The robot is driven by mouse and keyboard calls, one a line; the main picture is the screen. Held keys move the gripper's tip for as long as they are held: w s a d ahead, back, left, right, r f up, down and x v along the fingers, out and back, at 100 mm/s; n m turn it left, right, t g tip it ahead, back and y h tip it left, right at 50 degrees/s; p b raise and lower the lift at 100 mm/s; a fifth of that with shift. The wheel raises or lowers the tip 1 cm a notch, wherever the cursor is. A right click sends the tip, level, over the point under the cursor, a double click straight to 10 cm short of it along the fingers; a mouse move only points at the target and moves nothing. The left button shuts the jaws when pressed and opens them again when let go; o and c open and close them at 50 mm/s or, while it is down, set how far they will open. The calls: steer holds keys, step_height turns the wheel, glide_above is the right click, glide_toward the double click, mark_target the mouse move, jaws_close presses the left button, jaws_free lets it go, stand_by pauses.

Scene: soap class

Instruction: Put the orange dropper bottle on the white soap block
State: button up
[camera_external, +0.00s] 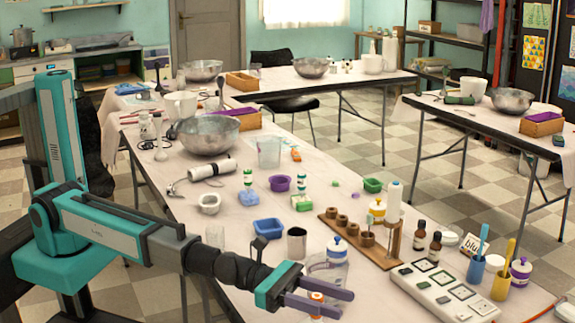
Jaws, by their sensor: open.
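My gripper (344,304) is open at the bottom centre, low over the front of the long table, its fingers pointing right. A small bottle with orange parts (316,297), likely the orange dropper bottle, shows at the fingers, partly hidden by them. I cannot tell whether it is fully between them or touching. I cannot clearly make out a white soap block. A blue block (248,198) and a pale green block (302,204) stand farther back, each with a green-and-white striped bottle on or right behind it.
A wooden rack (385,258), brown bottles (436,245) and a white tray (440,288) are to the right. A blue dish (270,228) is behind left.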

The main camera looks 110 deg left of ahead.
mark_target(311, 295)
steer(key=shift+s+a, duration=0.25)
steer(key=shift+s, duration=0.9)
steer(key=shift+s+a, duration=0.2)
steer(key=shift+s, duration=1)
steer(key=shift+s+a, duration=0.25)
steer(key=shift+s, duration=0.9)
